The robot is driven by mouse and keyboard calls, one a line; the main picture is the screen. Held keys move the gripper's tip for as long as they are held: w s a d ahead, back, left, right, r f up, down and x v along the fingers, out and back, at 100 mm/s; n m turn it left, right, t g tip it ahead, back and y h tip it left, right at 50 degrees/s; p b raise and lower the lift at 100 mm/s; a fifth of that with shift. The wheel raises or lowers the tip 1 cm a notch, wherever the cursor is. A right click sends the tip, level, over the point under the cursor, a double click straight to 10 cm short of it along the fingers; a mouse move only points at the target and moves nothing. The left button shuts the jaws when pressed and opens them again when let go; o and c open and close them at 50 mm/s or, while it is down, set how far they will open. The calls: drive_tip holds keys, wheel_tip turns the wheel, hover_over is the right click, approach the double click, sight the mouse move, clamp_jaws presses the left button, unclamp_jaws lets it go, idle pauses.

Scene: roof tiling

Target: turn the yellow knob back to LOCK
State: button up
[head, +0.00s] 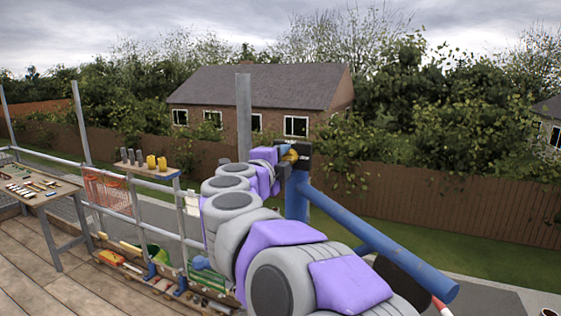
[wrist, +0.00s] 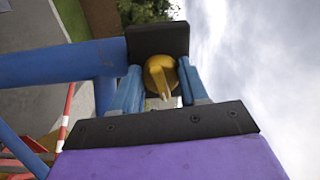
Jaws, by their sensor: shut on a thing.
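The yellow knob (wrist: 160,77) sits on a black block (wrist: 158,40) in the wrist view. My gripper (wrist: 158,88) has its two blue fingers on either side of the knob and is shut on it. The knob's raised grip bar runs roughly up and down in that view, tilted slightly. In the head view the knob (head: 290,155) shows as a small yellow patch beside the black block (head: 303,155), partly hidden by my wrist. No LOCK marking is readable in either view.
The black block stands at the top of a blue post (head: 296,195), with a thick blue pipe (head: 380,245) running down to the right. A table with tools (head: 35,188) and a shelf with yellow and grey cylinders (head: 150,171) stand at left. A railing (head: 120,212) crosses the deck.

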drive_tip(key=shift+f, duration=0.4)
drive_tip(key=o, duration=1)
drive_tip(key=shift+d+r, duration=0.1)
drive_tip(key=shift+r, duration=0.15)
drive_tip(key=shift+o, duration=0.2)
drive_tip(key=shift+s, duration=0.1)
drive_tip(key=b+v, duration=0.1)
drive_tip(key=v, duration=1.6)
drive_tip(key=shift+b, duration=0.3)
